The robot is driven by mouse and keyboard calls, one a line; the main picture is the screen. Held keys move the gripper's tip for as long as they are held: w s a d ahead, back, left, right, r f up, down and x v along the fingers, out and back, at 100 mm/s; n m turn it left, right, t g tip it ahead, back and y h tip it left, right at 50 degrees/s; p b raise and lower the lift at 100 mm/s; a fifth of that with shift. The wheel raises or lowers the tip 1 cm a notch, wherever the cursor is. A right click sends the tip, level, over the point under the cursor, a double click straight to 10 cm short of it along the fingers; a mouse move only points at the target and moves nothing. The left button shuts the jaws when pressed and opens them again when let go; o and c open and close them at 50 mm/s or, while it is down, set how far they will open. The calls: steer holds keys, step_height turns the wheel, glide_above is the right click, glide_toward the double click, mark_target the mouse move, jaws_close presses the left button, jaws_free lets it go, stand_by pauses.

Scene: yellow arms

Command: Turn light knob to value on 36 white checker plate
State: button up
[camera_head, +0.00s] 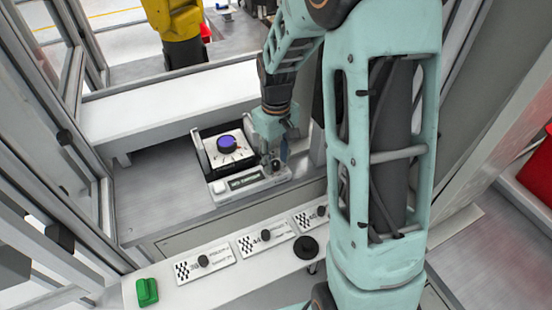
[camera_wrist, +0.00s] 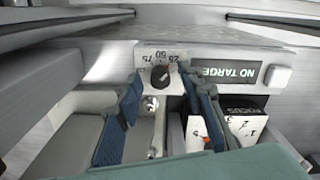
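A black knob (camera_wrist: 160,77) sits on a pale dial plate (camera_wrist: 146,55) marked 25, 50 and 75 in the wrist view. My gripper (camera_wrist: 162,84) is open, with one blue finger on each side of the knob. I cannot tell if the fingers touch it. In the head view my gripper (camera_head: 276,146) is over the right end of the small grey device and hides the knob.
A blue knob (camera_head: 227,143) on a white-topped black box stands close by. A green button (camera_head: 147,292) is front left. Metal framing borders the left side.

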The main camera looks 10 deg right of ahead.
mark_target(276, 163)
steer(key=shift+r, duration=0.1)
step_height(276, 163, up, 12)
stand_by(0.5)
